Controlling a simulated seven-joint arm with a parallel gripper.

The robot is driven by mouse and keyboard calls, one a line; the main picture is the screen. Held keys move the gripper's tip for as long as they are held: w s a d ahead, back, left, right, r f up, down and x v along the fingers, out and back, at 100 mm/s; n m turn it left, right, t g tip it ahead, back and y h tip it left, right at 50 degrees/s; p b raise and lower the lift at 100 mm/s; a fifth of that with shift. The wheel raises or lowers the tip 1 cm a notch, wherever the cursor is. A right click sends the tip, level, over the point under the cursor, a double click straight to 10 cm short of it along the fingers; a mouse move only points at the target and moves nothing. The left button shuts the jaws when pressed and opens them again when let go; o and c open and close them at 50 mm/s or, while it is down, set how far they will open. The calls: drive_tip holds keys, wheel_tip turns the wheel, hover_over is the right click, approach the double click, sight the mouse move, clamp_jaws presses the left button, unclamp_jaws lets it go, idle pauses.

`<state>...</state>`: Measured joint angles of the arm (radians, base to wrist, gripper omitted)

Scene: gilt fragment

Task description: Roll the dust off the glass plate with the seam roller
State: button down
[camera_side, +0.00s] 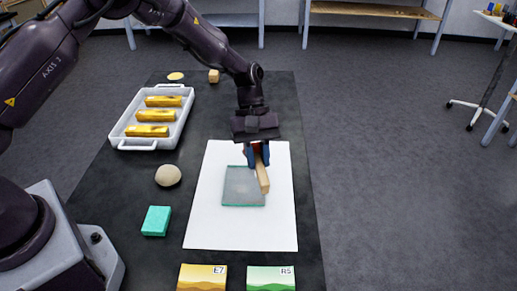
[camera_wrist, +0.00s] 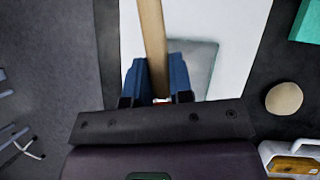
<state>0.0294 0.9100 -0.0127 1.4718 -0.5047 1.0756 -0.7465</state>
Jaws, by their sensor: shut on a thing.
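My gripper (camera_side: 257,157) has blue fingers, and they are shut on the wooden handle of the seam roller (camera_side: 263,178). In the wrist view the pale handle (camera_wrist: 152,40) runs up between my fingers (camera_wrist: 158,85). The roller's wheel cannot be made out. The glass plate (camera_side: 238,188) is a greyish square with a green edge, lying on the white sheet. It looks hazy, but single dust specks are too small to tell. The roller is over the plate's right side; I cannot tell whether it touches. The wrist view shows part of the plate (camera_wrist: 207,60), right of my fingers.
The white sheet (camera_side: 270,232) lies on a dark mat (camera_side: 306,190). To the left are a white tray (camera_side: 121,132) with gold bars (camera_side: 155,115), a round beige object (camera_side: 168,175) and a teal block (camera_side: 156,220). Two cards, E7 (camera_side: 202,279) and R5 (camera_side: 271,280), lie in front.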

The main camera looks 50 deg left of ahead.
drive_tip(key=shift+s+d+f+m+g, duration=0.15)
drive_tip(key=shift+s+m+g, duration=0.25)
drive_tip(key=shift+m, duration=0.2)
hover_over(258, 203)
drive_tip(key=w+a, duration=0.1)
drive_tip(key=a, duration=0.1)
drive_tip(key=shift+w+d+f, duration=0.1)
drive_tip(key=shift+d+f, duration=0.05)
drive_tip(key=shift+f, duration=3.1)
drive_tip(key=shift+x, duration=0.95)
drive_tip(key=shift+s+d, duration=1)
drive_tip(key=shift+s, duration=0.1)
drive_tip(key=shift+w+a+f, duration=0.1)
drive_tip(key=shift+w+a, duration=1.35)
drive_tip(key=shift+w, duration=0.05)
drive_tip(key=shift+s+r, duration=0.1)
drive_tip(key=shift+r, duration=4.25)
